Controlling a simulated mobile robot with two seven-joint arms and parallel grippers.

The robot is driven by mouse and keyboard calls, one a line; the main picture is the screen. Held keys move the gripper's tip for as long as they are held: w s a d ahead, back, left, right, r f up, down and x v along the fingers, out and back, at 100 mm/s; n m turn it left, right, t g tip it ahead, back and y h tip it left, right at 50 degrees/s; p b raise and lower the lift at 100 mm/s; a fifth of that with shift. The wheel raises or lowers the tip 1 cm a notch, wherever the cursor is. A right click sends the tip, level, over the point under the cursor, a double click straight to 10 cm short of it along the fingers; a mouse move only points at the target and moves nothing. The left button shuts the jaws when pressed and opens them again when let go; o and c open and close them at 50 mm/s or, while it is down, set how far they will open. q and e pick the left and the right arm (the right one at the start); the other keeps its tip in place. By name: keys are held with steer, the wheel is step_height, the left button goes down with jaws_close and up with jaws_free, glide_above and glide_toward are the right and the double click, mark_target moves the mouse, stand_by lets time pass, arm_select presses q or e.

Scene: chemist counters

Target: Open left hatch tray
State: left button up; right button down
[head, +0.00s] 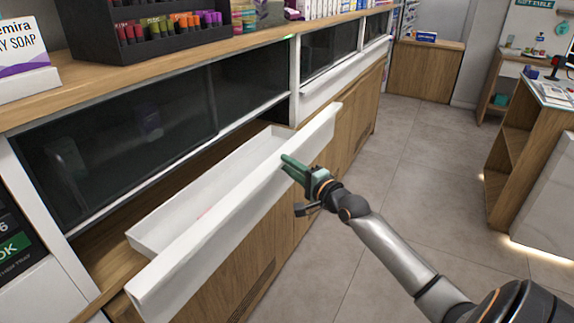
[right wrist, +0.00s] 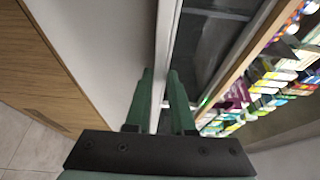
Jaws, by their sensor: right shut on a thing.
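The left hatch tray (head: 240,210) is a long white drawer pulled out from the counter, with a gap between its front panel and the cabinet. A small reddish mark shows on its floor. My right gripper (head: 287,163) is at the far part of the tray's front panel, its green fingers at the panel's top edge. In the right wrist view the green fingers (right wrist: 160,95) straddle the white panel edge (right wrist: 168,50), one on each side, and are shut on it. My left gripper is not in view.
A second white tray front (head: 330,80) sits closed farther along the counter. Dark sliding glass (head: 120,140) stands behind the open tray. A black rack of bottles (head: 150,30) is on the counter top. The tiled floor (head: 400,180) to the right is clear.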

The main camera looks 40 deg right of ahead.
steer(key=shift+s, duration=0.1)
stand_by(0.3)
steer(key=c, duration=0.8)
jaws_free()
steer(key=shift+o, duration=0.2)
steer(key=s, duration=1.2)
steer(key=shift+s+b, duration=0.3)
steer(key=shift+b, duration=0.1)
